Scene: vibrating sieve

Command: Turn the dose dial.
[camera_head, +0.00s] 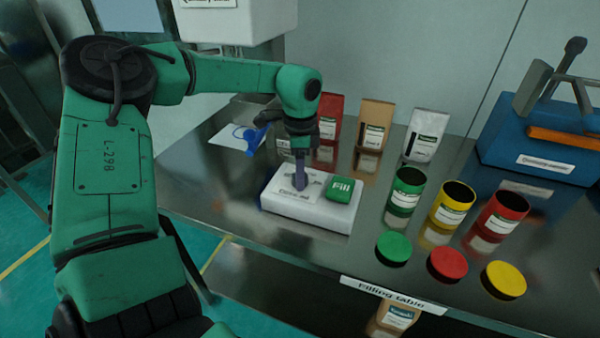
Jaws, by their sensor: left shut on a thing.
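The dose dial (300,181) is a small blue-grey knob on the white dosing unit (305,212), left of the green Fill button (341,189). My left gripper (300,165) points straight down over the unit and is shut on the dial. The gripper hides the dial's upper part, and I cannot tell the dial's setting. The printed plate around the dial is partly visible, too small to read. My right gripper is not in view.
Green, yellow and red open cans (453,203) stand right of the unit, with green, red and yellow lids (447,264) in front. Several bags (374,124) stand behind. A blue scoop (251,137) lies on paper at the left.

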